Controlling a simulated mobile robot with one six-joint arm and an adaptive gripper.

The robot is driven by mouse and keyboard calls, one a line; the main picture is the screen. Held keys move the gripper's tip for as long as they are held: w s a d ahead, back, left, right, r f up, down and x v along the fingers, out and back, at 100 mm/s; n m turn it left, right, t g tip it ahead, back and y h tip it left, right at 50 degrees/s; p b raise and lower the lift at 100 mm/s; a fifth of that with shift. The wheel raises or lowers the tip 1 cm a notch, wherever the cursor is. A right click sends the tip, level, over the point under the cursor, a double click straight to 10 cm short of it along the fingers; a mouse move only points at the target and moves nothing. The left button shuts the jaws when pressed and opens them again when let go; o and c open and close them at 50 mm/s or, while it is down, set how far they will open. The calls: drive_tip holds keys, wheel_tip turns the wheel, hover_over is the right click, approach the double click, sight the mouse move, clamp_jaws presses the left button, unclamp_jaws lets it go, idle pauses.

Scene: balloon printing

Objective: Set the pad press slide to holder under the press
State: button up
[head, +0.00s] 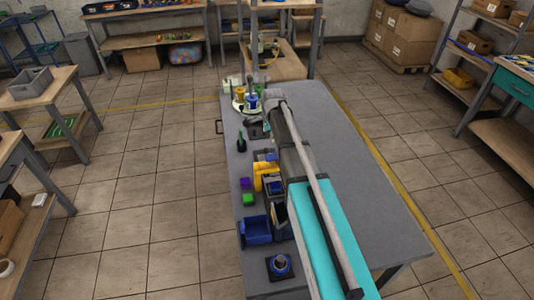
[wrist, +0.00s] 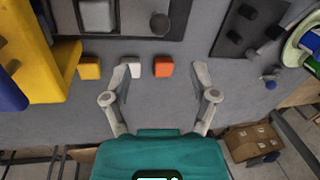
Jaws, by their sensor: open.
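The yellow press (head: 268,178) stands near the left edge of the grey table; its yellow side also shows at the left of the wrist view (wrist: 50,62). Beside it in the wrist view is a dark frame (wrist: 127,32) with a pale square plate (wrist: 97,16) and a dark round knob (wrist: 160,24). This looks like the pad press slide, cut off by the top edge. My gripper (wrist: 158,72) is open and empty, its fingers apart below the frame and touching nothing that I can see. I cannot clearly make it out in the head view.
Yellow (wrist: 89,68), white (wrist: 133,69) and orange (wrist: 163,67) blocks lie near the fingers. Purple (head: 245,183) and green (head: 249,199) blocks and a blue bin (head: 256,231) are nearer. A round stand (head: 239,107) is farther back. The table's right side (head: 365,190) is clear.

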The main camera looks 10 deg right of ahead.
sight(267, 149)
drive_tip(key=shift+w+a+f+b, duration=0.1)
drive_tip(key=shift+w+f+b, duration=0.2)
drive_tip(key=shift+f+b, duration=1.3)
drive_tip(key=shift+w+a+f+b, duration=0.1)
drive_tip(key=shift+w+f+b, duration=0.25)
drive_tip(key=shift+f+b, duration=1.2)
drive_tip(key=shift+w+f+b, duration=0.3)
drive_tip(key=shift+f+b, duration=1.15)
drive_tip(key=shift+f, duration=0.3)
clamp_jaws()
